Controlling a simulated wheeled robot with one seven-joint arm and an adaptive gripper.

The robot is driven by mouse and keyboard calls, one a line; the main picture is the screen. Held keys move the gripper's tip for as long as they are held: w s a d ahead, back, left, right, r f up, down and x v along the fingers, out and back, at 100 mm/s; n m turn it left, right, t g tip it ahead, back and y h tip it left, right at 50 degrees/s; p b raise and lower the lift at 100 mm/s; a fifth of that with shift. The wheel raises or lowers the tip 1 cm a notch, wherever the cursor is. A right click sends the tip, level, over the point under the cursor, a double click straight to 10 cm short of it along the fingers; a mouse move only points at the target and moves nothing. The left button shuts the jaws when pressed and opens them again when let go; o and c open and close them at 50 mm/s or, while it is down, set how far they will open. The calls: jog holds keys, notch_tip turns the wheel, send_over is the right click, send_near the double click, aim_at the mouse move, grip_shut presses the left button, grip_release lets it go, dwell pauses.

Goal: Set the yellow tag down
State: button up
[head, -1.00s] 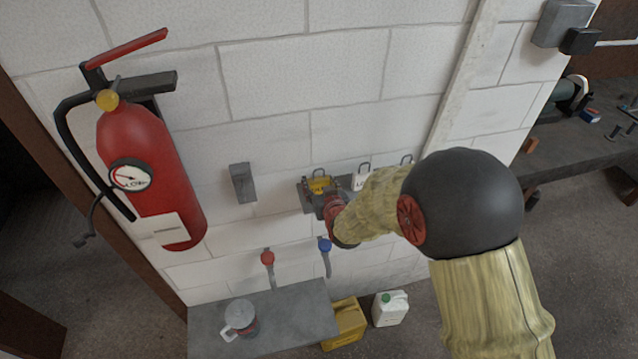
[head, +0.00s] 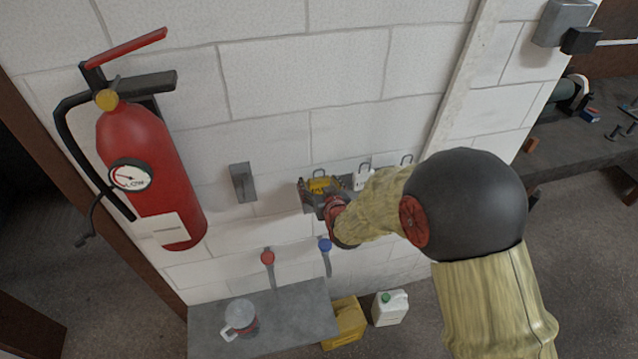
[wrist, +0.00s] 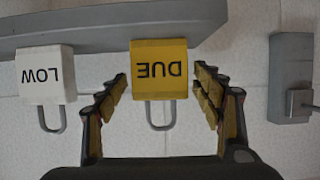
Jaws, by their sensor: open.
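The yellow tag (wrist: 158,70), marked DUE and fitted with a wire loop, is at the grey wall rail (wrist: 110,30) in the wrist view. It appears upside down there. In the head view the yellow tag (head: 321,186) shows at the left part of the rail, partly covered by my gripper. My gripper (wrist: 163,80) is open, with one finger on each side of the tag and a visible gap on both sides. In the head view my gripper (head: 320,195) is at the rail.
A white tag marked LOW (wrist: 45,75) stands beside the yellow one. A grey wall box (head: 243,183) is left of the rail. Red (head: 267,258) and blue (head: 324,245) valve handles are below. A grey shelf (head: 290,325) holds a mug (head: 240,318). A fire extinguisher (head: 150,170) hangs at left.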

jog(key=v, duration=1.1)
jog(key=shift+s+b, duration=0.35)
jog(key=shift+b, duration=0.1)
jog(key=s+d+r+m+g+h, duration=0.25)
jog(key=s+d+r+g, duration=0.25)
jog(key=s+d+r, duration=0.8)
jog(key=s+d+g, duration=0.1)
jog(key=s+d, duration=0.1)
jog(key=s, duration=0.5)
jog(key=s+d+g+h, duration=0.1)
jog(key=s+d, duration=0.2)
jog(key=s, duration=0.4)
jog(key=shift+r+m, duration=0.35)
jog(key=shift+r, duration=0.1)
notch_tip(320, 180, down, 18)
jog(key=b, duration=1.7)
jog(key=shift+r+b, duration=0.2)
jog(key=shift+b, duration=0.1)
jog(key=shift+r, duration=0.15)
jog(key=shift+c, duration=0.6)
